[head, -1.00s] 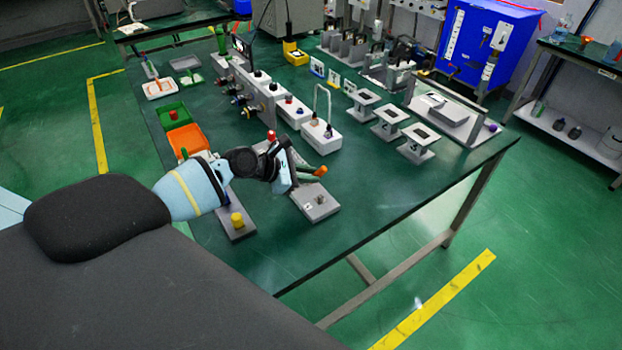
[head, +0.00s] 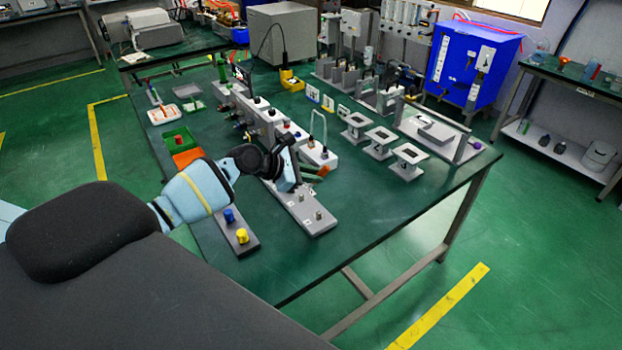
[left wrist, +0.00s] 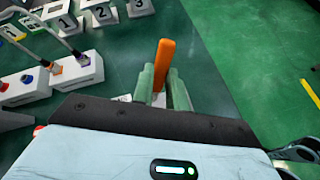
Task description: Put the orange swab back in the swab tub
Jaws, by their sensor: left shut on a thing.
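The orange swab shows as an orange stick (left wrist: 164,62) in the left wrist view, upright between the green fingers of my left gripper (left wrist: 160,85). The gripper is shut on it. In the head view my left gripper (head: 308,171) is over the middle of the green table, with a small orange end (head: 323,170) showing at its fingertips. An orange tray (head: 187,158) and a green tray (head: 178,139) are at the left of the table, the orange one partly hidden by my arm. I cannot tell which container is the swab tub. My right gripper is not in view.
A grey plate with metal pegs (head: 310,215) lies below my left gripper. A plate with blue and yellow knobs (head: 236,232) is to its left. White boxes (head: 318,153) stand behind, and grey stands (head: 408,157) to the right. The table's front right is clear.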

